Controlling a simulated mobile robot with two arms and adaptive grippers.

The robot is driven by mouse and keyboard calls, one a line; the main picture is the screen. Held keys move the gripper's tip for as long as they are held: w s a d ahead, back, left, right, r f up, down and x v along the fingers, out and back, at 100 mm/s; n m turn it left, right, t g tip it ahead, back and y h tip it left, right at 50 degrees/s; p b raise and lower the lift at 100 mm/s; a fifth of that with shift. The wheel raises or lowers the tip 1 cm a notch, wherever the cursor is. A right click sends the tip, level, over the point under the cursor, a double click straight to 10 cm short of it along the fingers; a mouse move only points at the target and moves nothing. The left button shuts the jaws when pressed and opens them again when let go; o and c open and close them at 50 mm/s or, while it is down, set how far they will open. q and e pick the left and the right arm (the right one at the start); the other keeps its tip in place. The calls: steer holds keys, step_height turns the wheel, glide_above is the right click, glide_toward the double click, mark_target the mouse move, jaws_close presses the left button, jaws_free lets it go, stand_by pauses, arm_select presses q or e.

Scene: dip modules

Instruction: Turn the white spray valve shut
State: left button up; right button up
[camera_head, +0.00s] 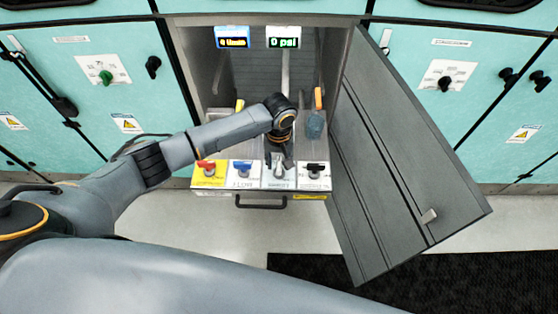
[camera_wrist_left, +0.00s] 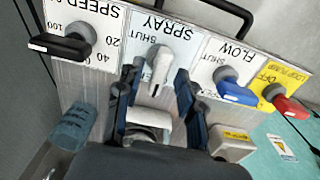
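The white spray valve (camera_wrist_left: 160,65) is on the panel section labelled SPRAY and SHUT, upside down in the left wrist view. Its handle points down in that view, towards my left gripper. It also shows in the head view (camera_head: 279,172), partly covered by the gripper. My left gripper (camera_wrist_left: 157,78) is open, with one dark blue finger on each side of the handle's end. I cannot tell whether either finger touches it. In the head view, the left gripper (camera_head: 280,157) reaches down over the panel. My right gripper is not in view.
A black speed handle (camera_wrist_left: 60,45) sits on one side; blue flow (camera_wrist_left: 238,93) and red (camera_wrist_left: 290,104) handles sit on the other. The open grey door (camera_head: 400,165) stands right of the panel. A display (camera_head: 284,42) reads 0 psi. A black pull bar (camera_head: 261,204) is in front.

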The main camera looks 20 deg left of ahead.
arm_select(q)
jaws_close()
